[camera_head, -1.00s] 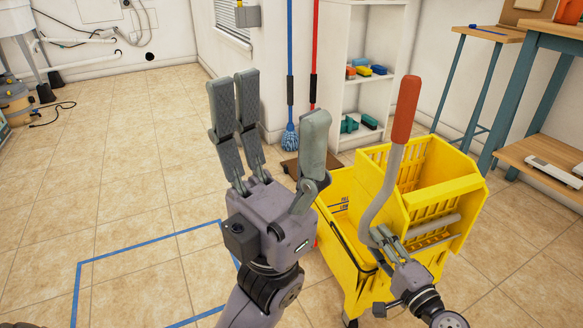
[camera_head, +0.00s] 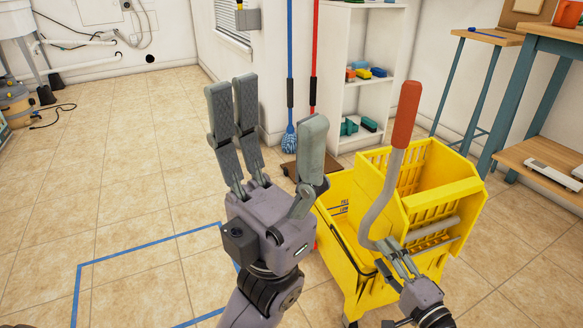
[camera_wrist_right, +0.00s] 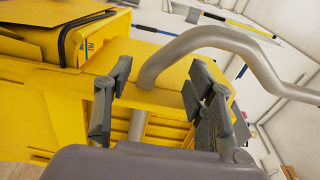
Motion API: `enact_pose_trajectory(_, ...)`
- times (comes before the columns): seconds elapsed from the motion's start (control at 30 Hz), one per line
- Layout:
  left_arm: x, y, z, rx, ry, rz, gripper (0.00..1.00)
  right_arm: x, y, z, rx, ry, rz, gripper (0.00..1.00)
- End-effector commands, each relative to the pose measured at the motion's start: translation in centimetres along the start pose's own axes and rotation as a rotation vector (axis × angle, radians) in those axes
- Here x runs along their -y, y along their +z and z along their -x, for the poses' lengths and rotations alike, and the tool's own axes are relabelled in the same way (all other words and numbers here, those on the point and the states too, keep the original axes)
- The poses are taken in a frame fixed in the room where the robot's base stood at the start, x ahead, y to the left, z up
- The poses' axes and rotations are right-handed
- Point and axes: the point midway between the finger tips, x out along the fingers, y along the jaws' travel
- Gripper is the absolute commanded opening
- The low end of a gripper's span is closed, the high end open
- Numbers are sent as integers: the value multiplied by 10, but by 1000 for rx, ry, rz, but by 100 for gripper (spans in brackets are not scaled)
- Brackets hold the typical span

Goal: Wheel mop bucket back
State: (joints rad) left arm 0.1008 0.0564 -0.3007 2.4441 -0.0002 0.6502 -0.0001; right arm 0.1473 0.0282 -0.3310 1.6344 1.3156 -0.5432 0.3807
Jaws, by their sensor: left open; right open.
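The yellow mop bucket (camera_head: 345,235) with its wringer (camera_head: 440,188) stands on the tiled floor right of centre in the head view. Its grey lever with a red grip (camera_head: 405,115) rises upright from the wringer. My right gripper (camera_head: 392,250) is open at the bucket's near side, close to the lever's lower bend. In the right wrist view the grey lever (camera_wrist_right: 215,38) passes just beyond the open fingers (camera_wrist_right: 160,95); I cannot tell if they touch it. My left gripper (camera_head: 268,110) is open and empty, raised left of the bucket. A blue taped outline (camera_head: 150,252) lies on the floor at left.
A blue mop (camera_head: 290,135) and a red-handled pole (camera_head: 314,60) stand by the wall behind the bucket. A white shelf (camera_head: 340,75) and a wooden workbench (camera_head: 545,160) are behind and right.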

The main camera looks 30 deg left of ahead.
Motion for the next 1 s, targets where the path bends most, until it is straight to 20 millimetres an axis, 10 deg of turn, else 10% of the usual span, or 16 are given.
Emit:
enact_pose_trajectory(0.53,0,4,8,24,-1,1,60,-2,0,82,0,1,0,50)
enact_pose_trajectory(1.0,1,4,3,23,-5,0,60,11,-8,92,-64,-8,65,50)
